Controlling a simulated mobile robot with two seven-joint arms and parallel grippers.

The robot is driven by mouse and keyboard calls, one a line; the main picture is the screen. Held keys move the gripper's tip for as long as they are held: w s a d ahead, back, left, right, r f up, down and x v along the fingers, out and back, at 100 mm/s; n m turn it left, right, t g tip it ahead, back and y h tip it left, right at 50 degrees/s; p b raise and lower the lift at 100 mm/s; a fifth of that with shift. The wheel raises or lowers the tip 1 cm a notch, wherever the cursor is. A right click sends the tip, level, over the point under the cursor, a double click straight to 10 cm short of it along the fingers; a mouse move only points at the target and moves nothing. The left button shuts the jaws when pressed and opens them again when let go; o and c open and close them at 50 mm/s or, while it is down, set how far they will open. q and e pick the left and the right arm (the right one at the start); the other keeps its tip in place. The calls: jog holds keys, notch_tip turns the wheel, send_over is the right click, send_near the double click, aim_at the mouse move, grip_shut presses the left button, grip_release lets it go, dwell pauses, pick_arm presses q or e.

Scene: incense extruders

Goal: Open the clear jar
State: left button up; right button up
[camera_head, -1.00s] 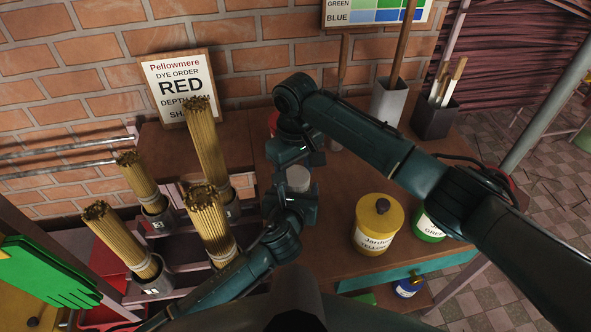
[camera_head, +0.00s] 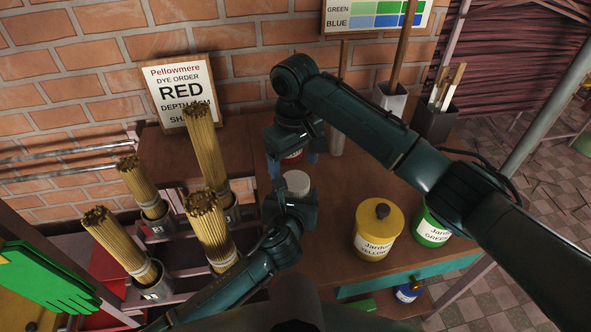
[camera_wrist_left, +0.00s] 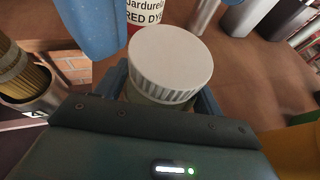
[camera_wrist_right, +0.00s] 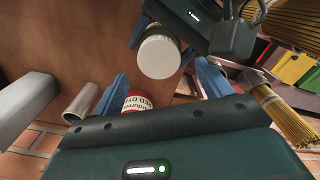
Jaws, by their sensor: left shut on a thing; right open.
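The clear jar shows in the left wrist view with a white ridged lid (camera_wrist_left: 171,64) on top and a strip of its body (camera_wrist_left: 152,98) below. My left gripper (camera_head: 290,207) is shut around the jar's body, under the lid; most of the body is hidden. The lid also shows in the head view (camera_head: 297,184) and the right wrist view (camera_wrist_right: 159,57). My right gripper (camera_head: 294,168) is open and empty, its fingers pointing down near the lid, with a gap between them. One of its blue fingers (camera_wrist_left: 97,28) shows beside the lid in the left wrist view.
A red dye jar (camera_wrist_right: 137,101) stands behind the clear jar. Yellow (camera_head: 377,230) and green (camera_head: 431,224) dye jars stand to the right. Incense bundles (camera_head: 208,228) in holders crowd the left. Grey pots (camera_head: 391,101) stand at the back.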

aim_at(295, 181)
jog(key=shift+w+r, duration=0.1)
jog(key=shift+r, duration=0.4)
jog(key=shift+c, duration=1.2)
notch_tip(295, 181, up, 2)
jog(key=shift+r+m, duration=0.15)
jog(key=shift+m, duration=0.25)
jog(key=shift+d+f, duration=0.1)
jog(key=shift+f, duration=3.8)
jog(key=c, duration=0.7)
jog(key=o, duration=1)
jog(key=shift+c, duration=0.2)
jog(key=shift+r, duration=0.15)
